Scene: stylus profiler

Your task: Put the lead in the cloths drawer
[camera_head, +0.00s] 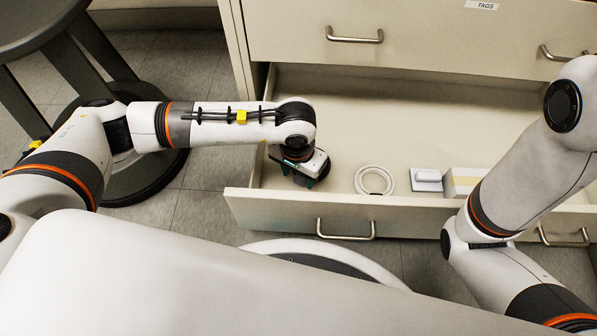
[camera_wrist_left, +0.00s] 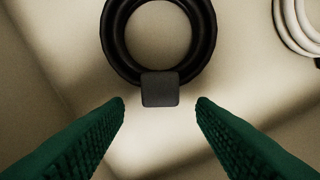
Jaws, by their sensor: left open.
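A black coiled lead (camera_wrist_left: 206,28) with a dark block (camera_wrist_left: 160,88) on its near side lies on a pale drawer floor in the left wrist view. My left gripper (camera_head: 306,180) reaches down into the left end of an open cream drawer (camera_head: 345,212). Its green fingers (camera_wrist_left: 160,104) are open and empty, with the dark block between and just beyond the tips. In the head view the gripper hides the black coil. No label shows on the open drawer, so I cannot tell if it is the cloths drawer. My right gripper is not visible.
A white coil (camera_head: 359,181) lies right of my left gripper, then a small white-grey item (camera_head: 427,178) and a pale box (camera_head: 462,180). A closed drawer (camera_head: 430,30) labelled TAGS is above. A dark stool (camera_head: 95,60) stands at left. My right arm crosses the drawer's right part.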

